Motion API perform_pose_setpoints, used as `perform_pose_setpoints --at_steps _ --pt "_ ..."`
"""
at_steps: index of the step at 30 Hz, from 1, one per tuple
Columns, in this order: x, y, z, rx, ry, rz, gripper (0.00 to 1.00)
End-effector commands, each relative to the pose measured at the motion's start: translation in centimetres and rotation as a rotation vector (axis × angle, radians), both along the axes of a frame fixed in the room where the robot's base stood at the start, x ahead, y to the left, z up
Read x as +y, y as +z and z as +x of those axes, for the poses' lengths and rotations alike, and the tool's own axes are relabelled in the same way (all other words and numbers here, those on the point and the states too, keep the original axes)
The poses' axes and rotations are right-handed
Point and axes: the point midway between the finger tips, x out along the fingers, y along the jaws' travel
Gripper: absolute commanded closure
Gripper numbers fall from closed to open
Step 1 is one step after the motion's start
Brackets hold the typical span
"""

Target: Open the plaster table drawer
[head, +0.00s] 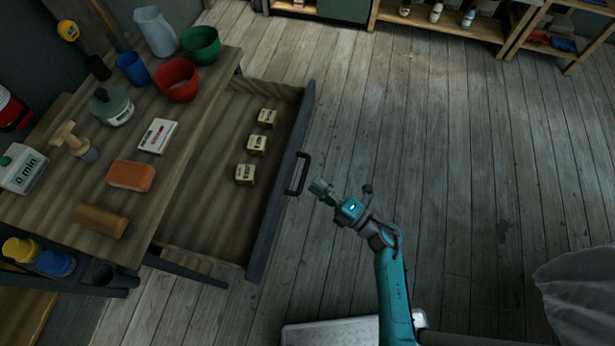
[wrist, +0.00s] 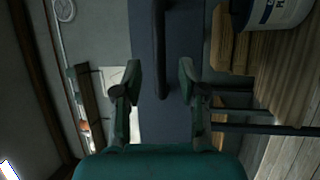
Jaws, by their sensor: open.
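The plaster table drawer (head: 205,222) is pulled well out from under the wooden table (head: 213,75) in the head view. Several small labelled blocks (head: 257,144) lie inside it. Its dark front panel (head: 281,190) carries a black bar handle (head: 298,174). My gripper (head: 321,189) is just to the right of the handle, apart from it, and holds nothing. In the wrist view my gripper (wrist: 159,80) has its fingers spread, with the drawer front (wrist: 183,35) and the handle (wrist: 160,40) beyond and between them.
The table holds a red bowl (head: 177,80), a green bowl (head: 201,45), a blue cup (head: 133,68), an orange sponge-like block (head: 131,175) and other tools. Shelves (head: 440,22) stand at the back.

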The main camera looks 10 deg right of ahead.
Motion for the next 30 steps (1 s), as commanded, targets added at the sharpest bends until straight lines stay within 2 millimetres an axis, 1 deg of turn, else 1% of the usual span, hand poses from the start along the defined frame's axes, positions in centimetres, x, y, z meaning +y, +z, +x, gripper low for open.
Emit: perform_pose_setpoints --at_steps 1,6,12,19,30 --pt "-0.8 -0.2 -0.6 0.002 -0.006 0.000 0.59" --pt "-2.8 -0.6 -2.4 0.001 -0.005 0.000 0.59" --pt "-4.2 -1.0 -3.8 0.001 -0.003 -0.001 0.59" --pt "-4.8 -1.1 -4.4 0.001 0.000 -0.001 0.59" --pt "-4.8 -1.1 -4.4 0.001 0.000 -0.001 0.59"
